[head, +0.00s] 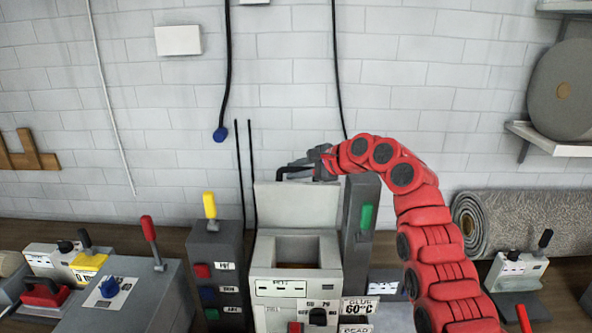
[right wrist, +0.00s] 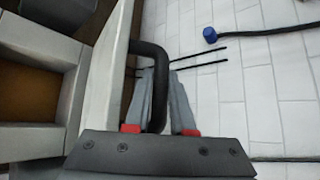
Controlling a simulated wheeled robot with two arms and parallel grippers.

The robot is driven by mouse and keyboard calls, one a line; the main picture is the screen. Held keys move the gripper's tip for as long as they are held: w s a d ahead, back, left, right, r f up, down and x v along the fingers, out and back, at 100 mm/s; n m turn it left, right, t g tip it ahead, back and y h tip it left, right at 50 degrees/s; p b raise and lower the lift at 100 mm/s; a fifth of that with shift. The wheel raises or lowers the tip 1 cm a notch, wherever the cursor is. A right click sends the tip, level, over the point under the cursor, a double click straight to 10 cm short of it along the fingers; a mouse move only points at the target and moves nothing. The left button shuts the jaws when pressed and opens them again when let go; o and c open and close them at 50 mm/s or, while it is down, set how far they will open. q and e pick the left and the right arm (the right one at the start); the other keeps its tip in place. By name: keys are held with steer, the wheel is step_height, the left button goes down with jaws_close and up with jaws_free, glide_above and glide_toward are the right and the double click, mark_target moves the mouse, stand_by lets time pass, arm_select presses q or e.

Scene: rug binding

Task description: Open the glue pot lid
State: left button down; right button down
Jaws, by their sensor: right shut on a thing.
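The glue pot (head: 300,248) is a pale box in the middle of the head view, with a brown square opening on top. Its lid (head: 298,205) stands upright at the back of the opening, so the pot is open. The dark lid handle (head: 290,168) is at the lid's top edge. My right gripper (head: 312,163) is shut on this handle. In the right wrist view, the gripper's fingers (right wrist: 160,82) lie on either side of the black handle (right wrist: 157,110), beside the pale lid (right wrist: 108,85). The pot's brown inside (right wrist: 30,95) shows at left. My left gripper is not in view.
A grey post with a green switch (head: 366,217) stands right of the pot, close to my right arm. A grey box with a yellow lever (head: 210,205) and coloured buttons stands left. A rolled rug (head: 520,222) lies at the right. A blue-ended cord (head: 220,134) hangs at the wall.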

steer(key=shift+f, duration=0.2)
steer(key=c, duration=0.8)
jaws_free()
steer(key=shift+w, duration=0.1)
steer(key=shift+o, duration=0.2)
steer(key=shift+r, duration=0.1)
steer(key=shift+d+r, duration=0.1)
steer(key=shift+d, duration=0.1)
steer(key=v, duration=0.6)
steer(key=shift+d+r+p, duration=0.15)
steer(key=shift+r+p, duration=0.1)
steer(key=shift+p, duration=0.05)
steer(key=p+v, duration=0.5)
steer(key=v, duration=0.5)
steer(key=shift+s, duration=0.5)
